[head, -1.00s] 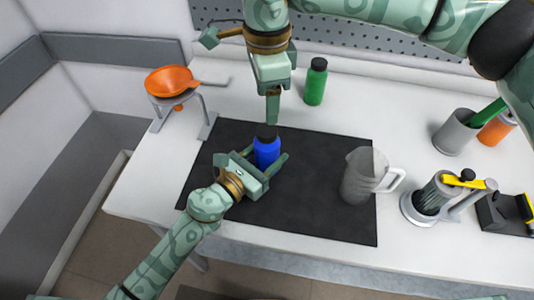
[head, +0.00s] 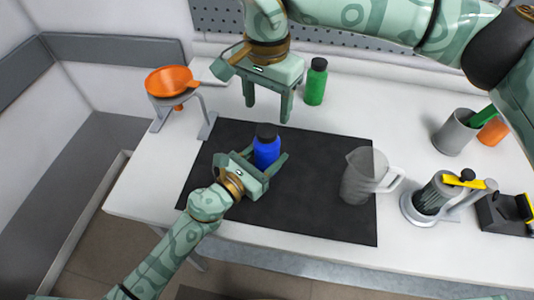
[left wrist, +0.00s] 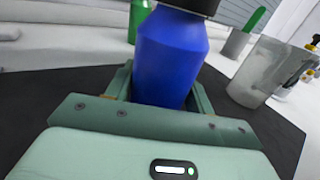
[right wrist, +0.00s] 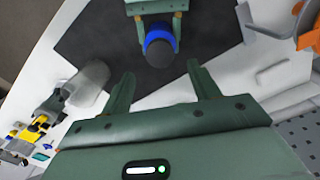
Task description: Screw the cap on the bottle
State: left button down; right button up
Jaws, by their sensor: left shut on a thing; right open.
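A blue bottle (head: 266,153) stands upright on the black mat (head: 320,205). A black cap (head: 266,131) sits on top of the bottle; I cannot tell how tightly it is on. My left gripper (head: 268,163) is shut around the bottle's body, one finger on each side, as the left wrist view (left wrist: 168,60) also shows. My right gripper (head: 268,110) is open and empty, behind and above the bottle, apart from the cap. In the right wrist view the cap (right wrist: 160,53) lies beyond the open fingers (right wrist: 160,85).
A green bottle (head: 316,82) with a black cap stands behind the mat, right of my right gripper. A clear pitcher (head: 362,175) stands on the mat's right side. An orange funnel (head: 170,81) rests on a stand at the left. Cups and a grey-cylinder device (head: 432,198) stand at the right.

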aim_at(267, 130)
notch_tip(267, 130, down, 6)
jog(key=shift+f, duration=0.25)
